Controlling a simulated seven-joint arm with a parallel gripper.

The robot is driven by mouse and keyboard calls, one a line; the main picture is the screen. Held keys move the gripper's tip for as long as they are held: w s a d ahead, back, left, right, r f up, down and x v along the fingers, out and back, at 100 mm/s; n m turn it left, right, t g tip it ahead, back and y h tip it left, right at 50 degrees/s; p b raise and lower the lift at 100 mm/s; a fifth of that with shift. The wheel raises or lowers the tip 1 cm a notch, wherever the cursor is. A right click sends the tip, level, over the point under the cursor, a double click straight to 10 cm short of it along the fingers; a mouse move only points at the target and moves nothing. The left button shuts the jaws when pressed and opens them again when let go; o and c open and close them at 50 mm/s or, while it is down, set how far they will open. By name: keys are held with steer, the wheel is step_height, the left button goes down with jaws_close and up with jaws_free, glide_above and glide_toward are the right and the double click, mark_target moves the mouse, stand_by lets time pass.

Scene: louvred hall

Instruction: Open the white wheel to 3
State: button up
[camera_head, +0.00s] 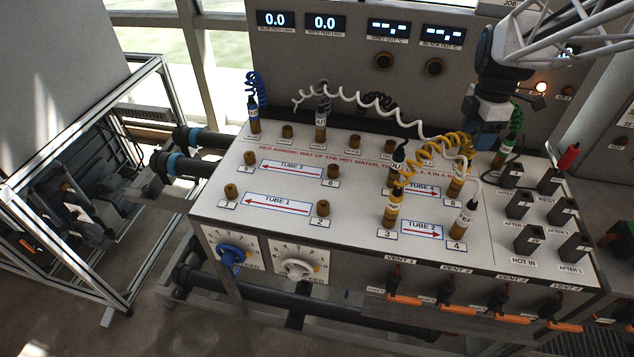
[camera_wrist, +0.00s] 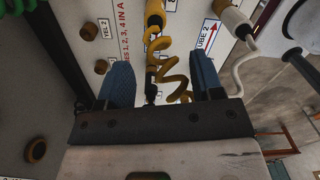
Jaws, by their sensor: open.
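The white wheel (camera_head: 298,268) sits on the front face of the bench, on a white plate with a dial of numbers around it. Which number it points to is too small to read. A blue wheel (camera_head: 230,255) is on the plate to its left. My gripper (camera_head: 488,133) is at the back right, above the bench top, far from the white wheel. In the wrist view my gripper (camera_wrist: 162,75) is open, its two blue fingers apart. A coiled yellow hose (camera_wrist: 168,75) shows between them; whether they touch it I cannot tell. The white wheel is not visible in the wrist view.
The bench top (camera_head: 290,225) carries several brass ports and hose plugs. Coiled hoses rise at the back and right. Orange vent handles (camera_head: 405,299) line the front right edge. Black connectors (camera_head: 530,238) stand at right. Two displays (camera_head: 274,21) on the back panel read 0.0.

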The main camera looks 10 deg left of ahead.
steer(key=s+a+f+n+t+h, duration=0.3)
steer(key=s+a+f+t+h, duration=0.1)
steer(key=a, duration=0.6)
steer(key=s+a+f+n+t+h, duration=0.3)
steer(key=s+a+t, duration=0.3)
steer(key=a, duration=0.3)
steer(key=s+a+f+n+t+h, duration=0.2)
steer(key=s+a+f+t+h, duration=0.2)
steer(key=a, duration=0.6)
steer(key=shift+s+a+f+n+t+h, duration=0.2)
steer(key=shift+s+f+h, duration=0.1)
steer(key=shift+s, duration=0.35)
steer(key=shift+s+a+f+n+t+h, duration=0.15)
steer(key=shift+s+f+n+t+h, duration=0.1)
steer(key=shift+s, duration=0.35)
steer(key=s+a+f+n+t+y, duration=0.55)
steer(key=s+a+f+y, duration=0.35)
steer(key=s+y, duration=0.25)
steer(key=s+d+f+m+g, duration=0.2)
steer(key=s+f, duration=0.4)
steer(key=f, duration=0.4)
steer(key=shift+s+d+m+y, duration=0.3)
steer(key=shift+d+y, duration=0.1)
steer(key=shift+d, duration=0.3)
steer(key=shift+w, duration=0.25)
